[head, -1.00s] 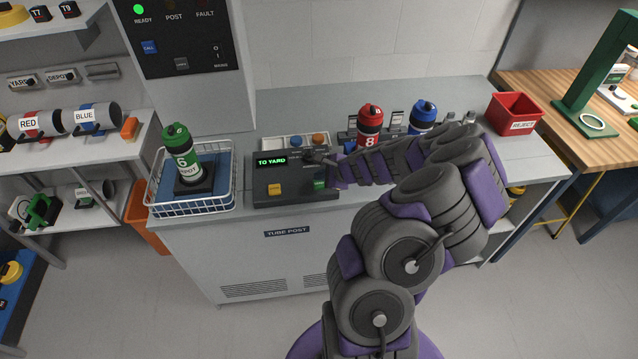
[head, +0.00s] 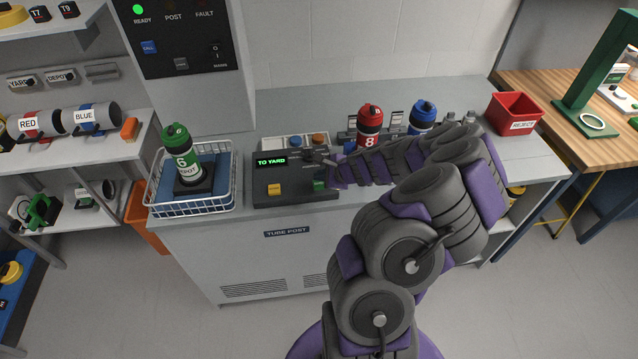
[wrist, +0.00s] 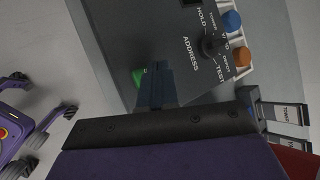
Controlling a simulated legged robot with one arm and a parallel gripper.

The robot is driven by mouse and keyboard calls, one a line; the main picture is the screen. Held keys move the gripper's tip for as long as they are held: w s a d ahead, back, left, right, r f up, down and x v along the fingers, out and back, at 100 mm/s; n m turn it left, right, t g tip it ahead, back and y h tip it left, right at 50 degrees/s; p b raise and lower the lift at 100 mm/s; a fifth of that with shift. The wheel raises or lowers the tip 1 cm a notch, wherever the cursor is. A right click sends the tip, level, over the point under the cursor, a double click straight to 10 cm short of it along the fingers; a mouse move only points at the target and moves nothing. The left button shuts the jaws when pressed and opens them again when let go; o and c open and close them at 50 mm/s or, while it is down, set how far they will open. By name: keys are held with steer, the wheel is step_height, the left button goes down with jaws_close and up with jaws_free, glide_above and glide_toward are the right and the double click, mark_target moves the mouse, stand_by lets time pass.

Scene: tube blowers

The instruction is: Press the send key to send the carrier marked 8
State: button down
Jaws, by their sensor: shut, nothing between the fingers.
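The dark console (head: 296,196) stands on the counter, its display (head: 272,161) reading "TO YARD". A green key (head: 319,185) is at its front right and a yellow key (head: 274,189) at its front left; their labels are not readable. The red carrier marked 8 (head: 369,125) stands upright behind my arm, partly hidden. My gripper (head: 322,158) is shut and empty over the console's right side. In the wrist view its fingertips (wrist: 155,78) are just beside the green key (wrist: 138,77), which they partly hide; I cannot tell whether they touch. The address dial (wrist: 211,45) shows beyond.
A green-capped carrier (head: 184,157) stands in a wire basket (head: 195,207) left of the console. A blue carrier (head: 422,116) and red reject bin (head: 515,112) are on the right.

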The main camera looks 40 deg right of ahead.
mark_target(321, 185)
steer(key=shift+a+f, duration=0.1)
steer(key=shift+f, duration=0.6)
stand_by(0.7)
stand_by(0.4)
steer(key=shift+r+p, duration=0.65)
steer(key=shift+r, duration=0.3)
steer(key=shift+r+p, duration=2.2)
steer(key=shift+r, duration=0.2)
